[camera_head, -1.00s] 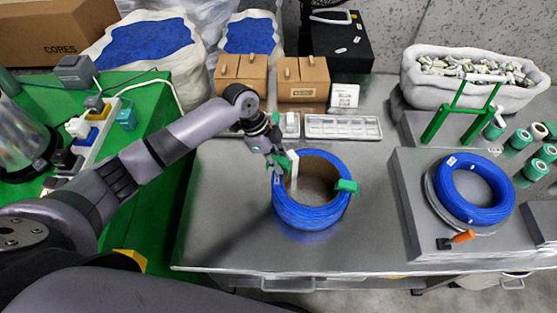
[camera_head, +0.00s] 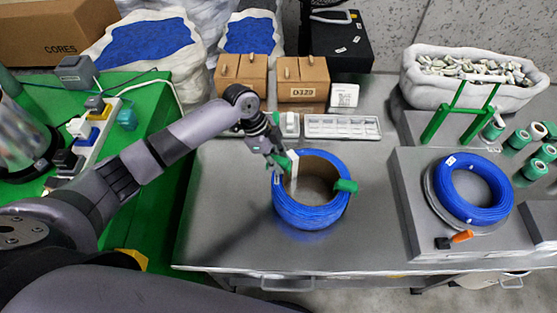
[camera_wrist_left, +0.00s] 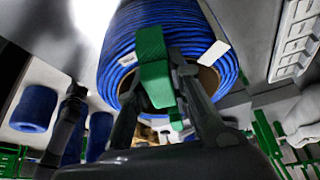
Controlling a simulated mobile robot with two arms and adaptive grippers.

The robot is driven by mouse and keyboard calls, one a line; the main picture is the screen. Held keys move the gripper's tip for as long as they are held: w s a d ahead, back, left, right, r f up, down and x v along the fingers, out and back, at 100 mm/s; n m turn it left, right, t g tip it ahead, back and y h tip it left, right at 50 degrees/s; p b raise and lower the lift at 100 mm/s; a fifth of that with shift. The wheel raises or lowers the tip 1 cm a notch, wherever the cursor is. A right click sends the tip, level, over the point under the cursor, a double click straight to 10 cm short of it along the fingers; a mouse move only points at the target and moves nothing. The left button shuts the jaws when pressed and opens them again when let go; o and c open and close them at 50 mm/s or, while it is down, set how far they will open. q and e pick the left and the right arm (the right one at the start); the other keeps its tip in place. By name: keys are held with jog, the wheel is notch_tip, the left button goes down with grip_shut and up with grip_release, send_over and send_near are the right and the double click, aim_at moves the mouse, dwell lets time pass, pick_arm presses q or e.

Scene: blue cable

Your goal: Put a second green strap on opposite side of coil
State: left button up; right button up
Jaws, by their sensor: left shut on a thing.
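The blue cable coil (camera_head: 312,213) lies flat on the grey table. A green strap (camera_head: 345,186) wraps its right side. My left gripper (camera_head: 281,164) is at the coil's upper left rim, shut on a second green strap (camera_wrist_left: 153,66). In the left wrist view this strap lies across the blue windings (camera_wrist_left: 190,28), between my gripper's fingers (camera_wrist_left: 160,95). White labels show beside it on the coil. Whether the strap closes fully around the windings is hidden. My right gripper is not in view.
A second blue coil (camera_head: 474,188) sits on a raised grey block at the right, with an orange-handled tool (camera_head: 455,240) in front. Green tape rolls (camera_head: 535,170) stand at far right. Cardboard boxes (camera_head: 302,80) and a compartment tray (camera_head: 343,126) are behind. The table front is clear.

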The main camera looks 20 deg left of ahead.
pick_arm(q)
jog(key=shift+f, duration=0.2)
jog(key=shift+f+b, duration=0.3)
jog(key=shift+f, duration=0.05)
jog(key=shift+r, duration=0.15)
jog(key=shift+r+p, duration=0.5)
jog(key=shift+p, duration=0.25)
jog(key=shift+f, duration=0.45)
dwell(0.8)
jog(key=o, duration=0.5)
jog(key=shift+o, duration=0.4)
